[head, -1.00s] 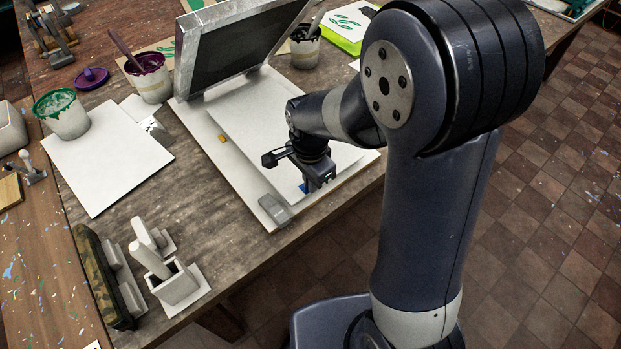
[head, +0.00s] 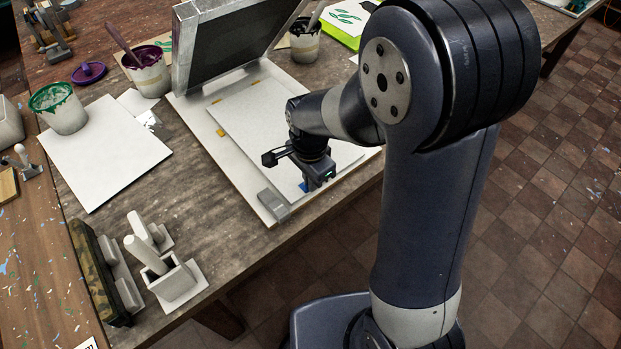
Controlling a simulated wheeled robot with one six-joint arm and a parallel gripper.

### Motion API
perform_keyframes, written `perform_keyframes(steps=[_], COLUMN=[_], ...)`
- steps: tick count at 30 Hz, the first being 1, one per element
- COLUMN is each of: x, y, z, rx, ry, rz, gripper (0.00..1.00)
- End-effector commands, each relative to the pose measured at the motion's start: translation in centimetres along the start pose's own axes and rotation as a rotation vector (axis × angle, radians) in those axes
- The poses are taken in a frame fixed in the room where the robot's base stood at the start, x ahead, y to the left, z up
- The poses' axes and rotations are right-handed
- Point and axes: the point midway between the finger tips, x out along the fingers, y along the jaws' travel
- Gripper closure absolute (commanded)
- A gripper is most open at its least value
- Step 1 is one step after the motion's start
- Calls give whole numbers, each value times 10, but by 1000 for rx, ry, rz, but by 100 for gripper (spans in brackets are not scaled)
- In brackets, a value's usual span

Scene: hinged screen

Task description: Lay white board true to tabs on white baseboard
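The white board (head: 245,115) lies flat on the larger white baseboard (head: 200,112), under the raised hinged screen (head: 232,48). Small orange-yellow tabs show beside the board: one at its left edge (head: 220,132) and one at its far edge (head: 256,83). Another small yellow mark shows near the far left corner (head: 215,101). My gripper (head: 312,183) points down at the board's near right part, with a small blue patch beside its tip. My wrist and arm hide the board's right part. Whether the fingers are closed on the board's edge is not visible.
A grey block (head: 273,205) sits at the baseboard's near corner. A white sheet (head: 105,150), a green-rimmed pot (head: 58,108) and a purple paint pot (head: 148,72) stand left. A white holder (head: 175,280) stands near the front edge.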

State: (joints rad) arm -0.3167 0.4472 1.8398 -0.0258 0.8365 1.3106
Motion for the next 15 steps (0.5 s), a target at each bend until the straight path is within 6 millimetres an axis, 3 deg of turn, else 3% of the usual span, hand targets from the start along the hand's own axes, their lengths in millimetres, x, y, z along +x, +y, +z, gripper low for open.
perform_keyframes(steps=[15], x=[1], y=[-5], z=[5], rx=[0], ry=[1], rz=[-3], gripper=[100])
